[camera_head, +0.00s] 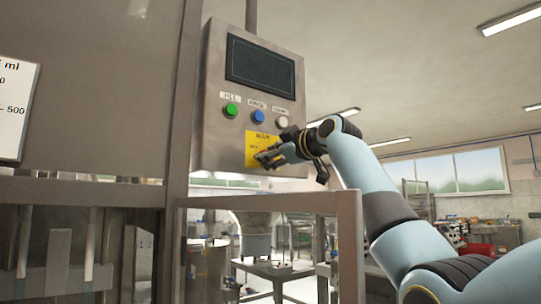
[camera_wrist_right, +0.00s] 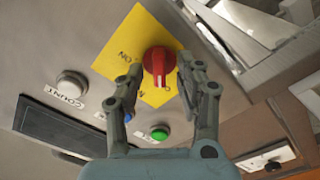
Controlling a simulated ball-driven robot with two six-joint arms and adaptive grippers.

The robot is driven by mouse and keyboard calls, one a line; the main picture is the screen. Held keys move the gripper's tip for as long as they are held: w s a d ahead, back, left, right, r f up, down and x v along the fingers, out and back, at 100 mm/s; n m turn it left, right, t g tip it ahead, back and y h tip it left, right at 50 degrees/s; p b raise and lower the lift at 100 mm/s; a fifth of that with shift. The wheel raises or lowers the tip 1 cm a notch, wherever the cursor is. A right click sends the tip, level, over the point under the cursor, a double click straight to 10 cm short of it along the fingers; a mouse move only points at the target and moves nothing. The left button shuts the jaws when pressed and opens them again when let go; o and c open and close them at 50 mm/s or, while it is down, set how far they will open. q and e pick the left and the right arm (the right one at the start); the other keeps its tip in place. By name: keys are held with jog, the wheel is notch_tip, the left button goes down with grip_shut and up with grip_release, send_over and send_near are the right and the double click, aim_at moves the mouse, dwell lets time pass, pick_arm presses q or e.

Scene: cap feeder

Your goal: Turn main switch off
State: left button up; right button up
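The main switch is a red rotary knob (camera_wrist_right: 158,64) on a yellow plate (camera_wrist_right: 122,50) in the right wrist view. The yellow plate (camera_head: 262,140) also shows low on the grey control box in the head view, with the knob hidden behind my gripper. My right gripper (camera_head: 267,158) is at the plate. In the wrist view the right gripper (camera_wrist_right: 160,70) is open, with one fingertip on each side of the knob and a gap to it. The knob's handle lies along the picture's vertical, with ON lettering to its left. My left gripper is not in view.
The control box (camera_head: 214,120) has a dark screen (camera_head: 260,66) and green (camera_head: 231,110), blue (camera_head: 259,116) and white (camera_head: 282,122) buttons above the plate. A metal frame post (camera_head: 350,245) stands below the box. Open room lies to the right.

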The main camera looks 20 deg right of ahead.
jog(key=v, duration=1.2)
dwell(0.3)
